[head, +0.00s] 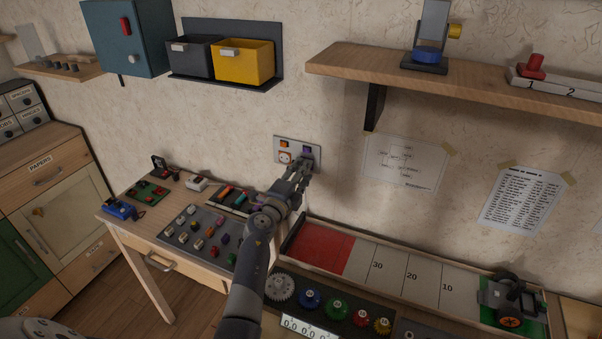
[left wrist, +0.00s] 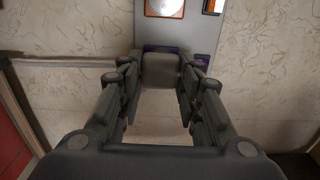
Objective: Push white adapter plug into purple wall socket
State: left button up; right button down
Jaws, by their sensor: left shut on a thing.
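My left gripper (head: 306,163) is at the lower right of the wall socket plate (head: 278,141) in the head view. In the left wrist view, its fingers (left wrist: 160,85) are shut on the adapter plug (left wrist: 160,71), a block that looks grey in shadow. Purple edging of the purple wall socket (left wrist: 152,48) shows just behind the plug, which covers most of it. The plug is lined up over this socket; I cannot tell how far it is in. The plug is hidden by the gripper in the head view. My right gripper is not in view.
An orange-framed socket (head: 285,157) sits left of the gripper, with an orange switch (head: 284,144) and a purple switch (head: 307,149) above. A wooden shelf (head: 450,83) is up to the right. A table with a grey parts board (head: 208,216) is below left.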

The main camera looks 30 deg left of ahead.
pick_arm(q)
jog(key=shift+p, duration=0.35)
jog(key=shift+w, duration=0.45)
dwell(0.5)
jog(key=o, duration=1.1)
jog(key=shift+c, duration=0.2)
jog(key=shift+s, duration=0.1)
jog(key=s, duration=1.2)
jog(key=shift+d, duration=0.3)
jog(key=shift+w, duration=0.1)
